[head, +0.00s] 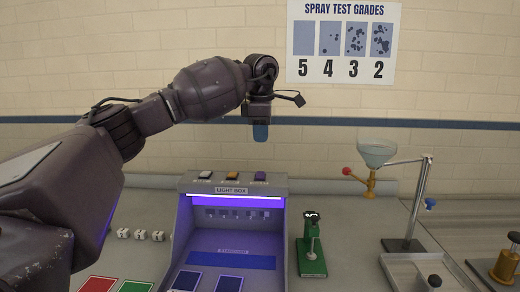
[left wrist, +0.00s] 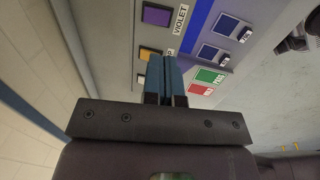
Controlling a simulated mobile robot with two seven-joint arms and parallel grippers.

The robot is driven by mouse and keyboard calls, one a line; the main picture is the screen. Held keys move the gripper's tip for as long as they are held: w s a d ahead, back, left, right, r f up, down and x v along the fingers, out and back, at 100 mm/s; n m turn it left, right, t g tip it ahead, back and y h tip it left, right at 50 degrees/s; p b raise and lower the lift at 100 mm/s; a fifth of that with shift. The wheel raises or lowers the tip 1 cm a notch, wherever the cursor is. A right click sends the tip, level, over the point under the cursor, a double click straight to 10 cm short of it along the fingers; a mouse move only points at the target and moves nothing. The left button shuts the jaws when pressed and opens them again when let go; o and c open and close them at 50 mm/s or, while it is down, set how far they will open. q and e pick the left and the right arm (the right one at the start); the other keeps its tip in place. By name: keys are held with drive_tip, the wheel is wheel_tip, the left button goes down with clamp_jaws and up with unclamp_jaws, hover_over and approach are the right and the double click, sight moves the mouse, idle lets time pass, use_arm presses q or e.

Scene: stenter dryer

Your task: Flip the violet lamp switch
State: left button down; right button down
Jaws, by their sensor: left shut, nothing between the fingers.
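The light box (head: 182,235) stands on the bench with a violet glow inside. Along its top are a white switch (head: 205,175), an amber switch (head: 232,176) and the violet lamp switch (head: 260,177) at the right. In the left wrist view the violet lamp switch (left wrist: 156,15) sits beside its "VIOLET" label, near the top edge. My left gripper (head: 260,132) points down above the violet switch, apart from it, with its blue fingers shut and empty. My right gripper is not in view.
A green stand device (head: 311,258) is right of the box. A funnel (head: 376,153) on a metal stand and a grey tray (head: 405,275) are farther right. Small white blocks (head: 141,235) and red and green cards lie left. A grades poster (head: 343,42) hangs behind.

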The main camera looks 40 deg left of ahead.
sight(260, 173)
use_arm(q)
drive_tip(key=r, duration=0.3)
drive_tip(key=shift+s+d+r, duration=0.1)
drive_tip(key=shift+s+r, duration=0.1)
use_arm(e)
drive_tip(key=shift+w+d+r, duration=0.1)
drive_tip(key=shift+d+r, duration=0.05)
use_arm(q)
drive_tip(key=f, duration=0.4)
drive_tip(key=w+a+f+b, duration=0.1)
drive_tip(key=f, duration=0.3)
drive_tip(key=w+a+f, duration=0.1)
drive_tip(key=f, duration=0.3)
drive_tip(key=shift+w+b, duration=0.25)
drive_tip(key=shift+b, duration=0.05)
drive_tip(key=shift+w+a+f, duration=0.1)
drive_tip(key=shift+f, duration=0.7)
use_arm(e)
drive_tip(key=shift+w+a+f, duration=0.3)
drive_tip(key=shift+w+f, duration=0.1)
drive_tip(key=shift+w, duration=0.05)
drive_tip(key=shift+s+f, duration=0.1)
